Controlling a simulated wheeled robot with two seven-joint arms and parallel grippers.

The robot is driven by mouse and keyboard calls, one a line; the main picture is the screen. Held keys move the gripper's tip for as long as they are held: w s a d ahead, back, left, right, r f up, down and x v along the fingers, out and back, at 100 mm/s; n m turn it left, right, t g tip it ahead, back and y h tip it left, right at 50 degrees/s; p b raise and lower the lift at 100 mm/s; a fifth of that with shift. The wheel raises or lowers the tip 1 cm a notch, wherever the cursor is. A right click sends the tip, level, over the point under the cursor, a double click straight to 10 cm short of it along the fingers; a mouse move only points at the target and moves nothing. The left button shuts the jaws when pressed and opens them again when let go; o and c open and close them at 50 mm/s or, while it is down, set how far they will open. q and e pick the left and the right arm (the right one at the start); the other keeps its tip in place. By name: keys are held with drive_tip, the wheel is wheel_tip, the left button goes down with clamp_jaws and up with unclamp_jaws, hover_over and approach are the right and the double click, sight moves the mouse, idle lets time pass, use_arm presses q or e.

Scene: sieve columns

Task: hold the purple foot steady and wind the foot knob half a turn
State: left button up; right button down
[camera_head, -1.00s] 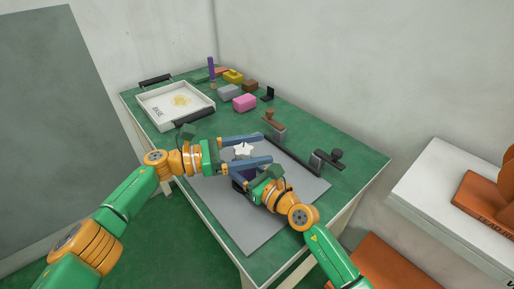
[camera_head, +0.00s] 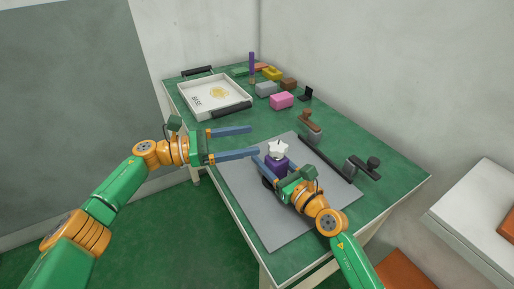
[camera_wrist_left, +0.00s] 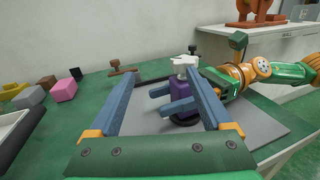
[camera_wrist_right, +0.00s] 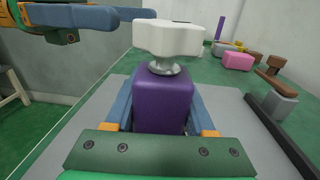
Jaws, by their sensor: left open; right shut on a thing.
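The purple foot (camera_head: 276,167) stands upright on the grey mat (camera_head: 262,224), with a white lobed knob (camera_head: 279,149) on top, joined by a short metal stem. My right gripper (camera_head: 274,170) is shut on the foot; the right wrist view shows its fingers on both sides of the purple block (camera_wrist_right: 163,103), below the knob (camera_wrist_right: 168,38). My left gripper (camera_head: 254,141) is open and empty, left of the knob and apart from it. In the left wrist view the foot (camera_wrist_left: 181,88) and knob (camera_wrist_left: 184,63) show beyond its fingers. The foot's lower part is partly hidden by the right gripper.
A white tray marked BASE (camera_head: 190,98) with a yellow emblem is at the table's far left. Several coloured blocks, one pink (camera_head: 282,101), and a purple post (camera_head: 252,66) stand at the back. A dark bar (camera_head: 326,158) with upright clamps runs along the mat's right side.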

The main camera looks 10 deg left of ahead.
use_arm(q)
drive_tip(key=w+d+r+n+t+y, duration=0.25)
drive_tip(key=w+n+t+y, duration=0.3)
drive_tip(key=t, duration=0.35)
drive_tip(key=n+t+y, duration=0.3)
drive_tip(key=n+y, duration=0.4)
drive_tip(key=y, duration=0.2)
approach(275, 155)
drive_tip(key=w, duration=0.4)
drive_tip(key=w+d, duration=0.1)
drive_tip(key=w, duration=0.3)
drive_tip(key=w+d, duration=0.1)
drive_tip(key=w, duration=0.3)
drive_tip(key=shift+a, duration=0.1)
clamp_jaws()
